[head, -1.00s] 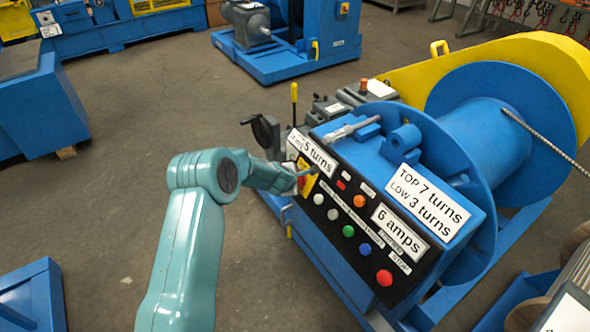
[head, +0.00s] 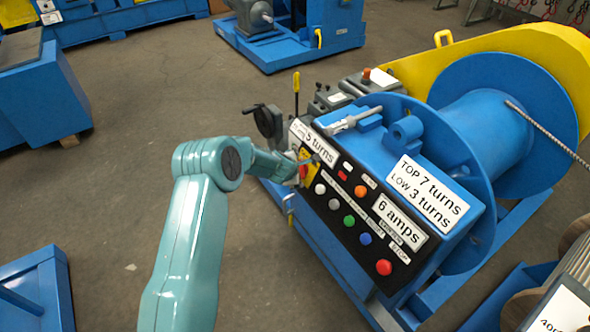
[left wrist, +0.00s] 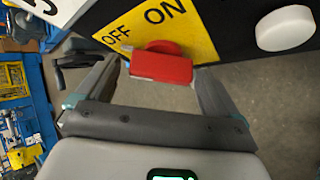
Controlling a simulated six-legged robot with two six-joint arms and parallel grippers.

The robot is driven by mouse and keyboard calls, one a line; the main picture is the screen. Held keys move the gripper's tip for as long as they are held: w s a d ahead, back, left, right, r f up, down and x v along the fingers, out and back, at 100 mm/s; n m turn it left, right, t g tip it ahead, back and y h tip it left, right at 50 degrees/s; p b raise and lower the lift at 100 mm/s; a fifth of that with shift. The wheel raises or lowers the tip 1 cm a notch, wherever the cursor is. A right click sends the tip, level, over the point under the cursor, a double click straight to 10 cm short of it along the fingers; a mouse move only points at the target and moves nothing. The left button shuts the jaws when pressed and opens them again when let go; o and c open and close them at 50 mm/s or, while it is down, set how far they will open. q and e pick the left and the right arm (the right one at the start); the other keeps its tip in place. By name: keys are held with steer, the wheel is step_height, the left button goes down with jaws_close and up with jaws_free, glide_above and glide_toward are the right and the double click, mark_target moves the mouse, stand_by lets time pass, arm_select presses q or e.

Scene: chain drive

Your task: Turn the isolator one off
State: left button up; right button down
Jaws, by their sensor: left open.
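The isolator is a red rotary handle (left wrist: 162,68) on a yellow plate (left wrist: 150,32) marked OFF and ON. In the left wrist view, the handle's block lies roughly level below the lettering. My left gripper (left wrist: 157,72) is open, with one finger on each side of the handle. Gaps show between the fingers and the red block. In the head view, my left gripper (head: 300,168) is at the upper left end of the black control panel and partly covers the isolator's yellow plate (head: 308,158). My right gripper is not in view.
The black panel carries several push buttons, with a white one (left wrist: 285,28) close to the right finger and a red one (head: 383,267) at the near end. A handwheel (head: 268,122) and a yellow lever (head: 296,90) stand behind. Open floor lies left of the machine.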

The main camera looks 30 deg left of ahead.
arm_select(q)
steer(key=v, duration=1.6)
steer(key=shift+r+b, duration=0.15)
steer(key=shift+b, duration=0.2)
steer(key=shift+s, duration=0.1)
